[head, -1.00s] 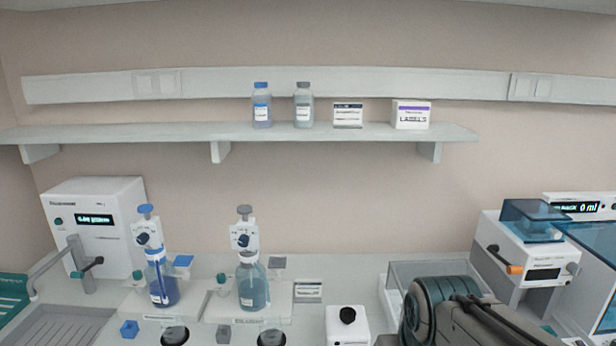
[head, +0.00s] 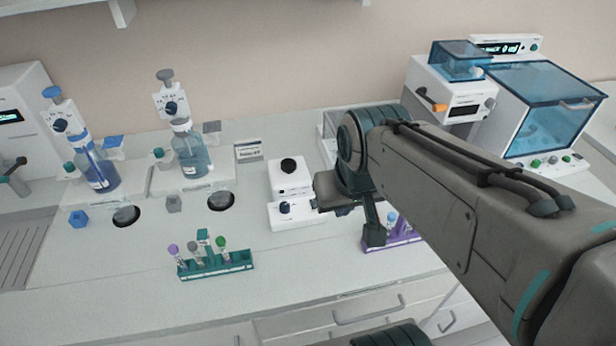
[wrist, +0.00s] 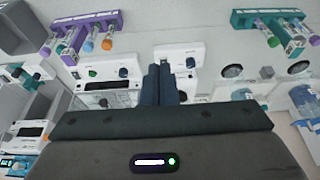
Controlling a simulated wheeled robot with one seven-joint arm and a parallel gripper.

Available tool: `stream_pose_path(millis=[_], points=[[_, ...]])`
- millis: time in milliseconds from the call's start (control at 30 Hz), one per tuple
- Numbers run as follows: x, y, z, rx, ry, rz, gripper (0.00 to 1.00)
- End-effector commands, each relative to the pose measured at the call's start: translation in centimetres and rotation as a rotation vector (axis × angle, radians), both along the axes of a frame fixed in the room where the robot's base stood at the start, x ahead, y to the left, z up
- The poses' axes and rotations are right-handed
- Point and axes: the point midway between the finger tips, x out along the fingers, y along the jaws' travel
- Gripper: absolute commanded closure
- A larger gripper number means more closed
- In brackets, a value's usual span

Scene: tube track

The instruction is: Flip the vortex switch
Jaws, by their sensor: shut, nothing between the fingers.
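The vortex mixer is a white box (head: 290,190) with a round black cup (head: 289,166) on top, left of my arm in the head view. A small dark knob or switch (head: 285,208) sits on its low front part. My gripper (head: 320,204) is just right of that front part, partly hidden by my own wrist. In the wrist view, my gripper's dark fingers (wrist: 160,72) are together and empty. They overlap the white mixer front (wrist: 178,52), with a dark knob (wrist: 190,63) just to their right. I cannot tell whether they touch it.
A teal tube rack (head: 216,264) stands in front to the left. A purple rack (head: 402,240) is partly behind my arm. Two bottles with dispensers (head: 188,148) stand left. A blue-lidded machine (head: 540,110) is at right. The front bench between the racks is clear.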

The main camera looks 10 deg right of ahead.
Motion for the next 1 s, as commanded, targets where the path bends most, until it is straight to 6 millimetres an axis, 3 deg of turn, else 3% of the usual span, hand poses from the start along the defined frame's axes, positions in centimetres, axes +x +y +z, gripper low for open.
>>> stream_pose_path(millis=[400, 533, 700, 1000], points=[[10.1, 0.1, -2.8, 0.003, 0.034, -0.003, 1.0], [12.6, 0.1, -3.8, 0.004, 0.042, -0.004, 1.0], [14.5, 0.1, -4.6, 0.004, 0.045, -0.004, 1.0], [15.0, 0.1, -4.7, 0.004, 0.045, -0.004, 1.0]])
